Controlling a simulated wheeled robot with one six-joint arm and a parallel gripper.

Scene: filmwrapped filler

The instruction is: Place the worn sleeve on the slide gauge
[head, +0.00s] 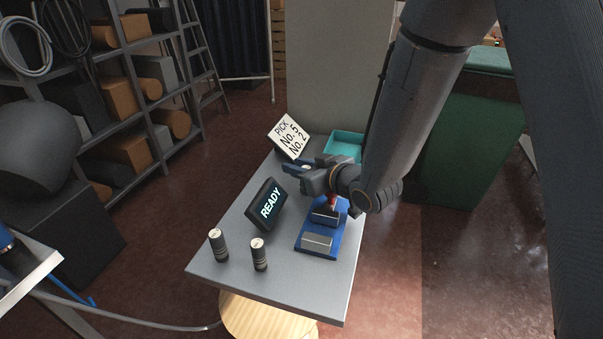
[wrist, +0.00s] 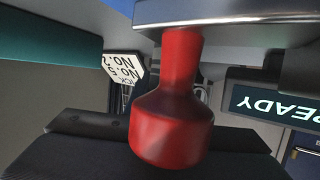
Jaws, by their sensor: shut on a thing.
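My gripper (head: 299,166) is above the far part of the grey table, its blue fingers pointing left. It is shut on a small pale-topped thing, mostly hidden; the top resembles those of the standing cylinders, so it looks like a sleeve. A blue base with metal blocks (head: 317,242), apparently the slide gauge, lies on the table below and nearer than my gripper. A red knob (head: 331,203) on it is partly hidden by my arm. In the wrist view a red knob (wrist: 172,125) fills the middle, against a metal plate (wrist: 220,10). The held thing cannot be made out there.
Two dark banded cylinders (head: 218,245) (head: 259,253) stand upright at the table's near left. A READY display (head: 266,205) stands left of the blue base. A pick sign (head: 289,138) and teal tray (head: 346,143) are at the far end. The front table edge (head: 265,303) is clear.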

